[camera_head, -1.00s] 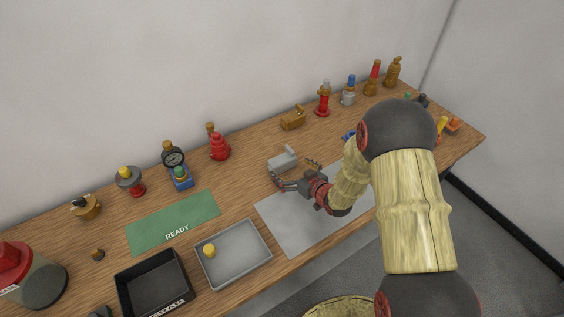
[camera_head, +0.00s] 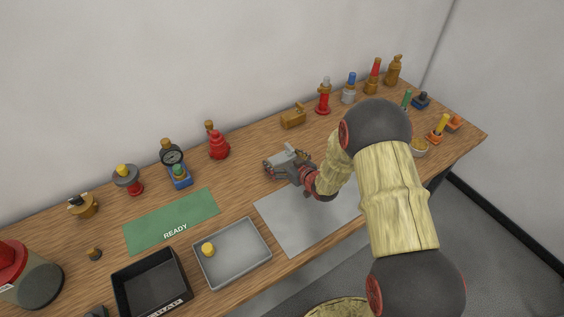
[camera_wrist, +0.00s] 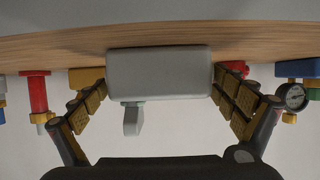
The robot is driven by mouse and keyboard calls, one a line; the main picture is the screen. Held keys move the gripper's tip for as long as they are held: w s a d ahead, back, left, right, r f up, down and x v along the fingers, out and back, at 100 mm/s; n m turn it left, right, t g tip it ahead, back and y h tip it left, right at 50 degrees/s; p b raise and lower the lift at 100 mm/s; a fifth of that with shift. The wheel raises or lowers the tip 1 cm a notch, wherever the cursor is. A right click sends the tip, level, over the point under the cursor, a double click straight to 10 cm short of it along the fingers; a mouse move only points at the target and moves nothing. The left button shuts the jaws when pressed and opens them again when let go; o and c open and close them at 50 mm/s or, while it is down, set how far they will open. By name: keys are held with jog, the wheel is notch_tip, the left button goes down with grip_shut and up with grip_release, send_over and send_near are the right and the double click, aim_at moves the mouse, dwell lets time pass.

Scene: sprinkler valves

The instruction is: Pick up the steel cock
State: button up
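The steel cock (camera_head: 287,156) is a grey block-shaped valve with a small lever, on the wooden table behind the grey sheet. In the wrist view the grey body (camera_wrist: 160,72) fills the space between my fingers, with its lever (camera_wrist: 131,118) hanging below it in the picture. My gripper (camera_head: 284,168) is at the cock. In the wrist view my gripper (camera_wrist: 160,85) has one jointed finger at each end of the body, spread about as wide as it. Whether both pads press on it cannot be made out.
A brass valve (camera_head: 293,116) and a red valve (camera_head: 322,97) stand behind to the right. A gauge valve (camera_head: 174,160) and a red stacked valve (camera_head: 218,145) stand to the left. A green mat (camera_head: 170,222), a grey tray (camera_head: 240,265) and a black bin (camera_head: 150,290) lie front left.

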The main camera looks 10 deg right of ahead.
jog(key=c, duration=1.6)
jog(key=shift+w+r, duration=0.1)
jog(key=shift+c, duration=0.5)
jog(key=shift+r, duration=0.1)
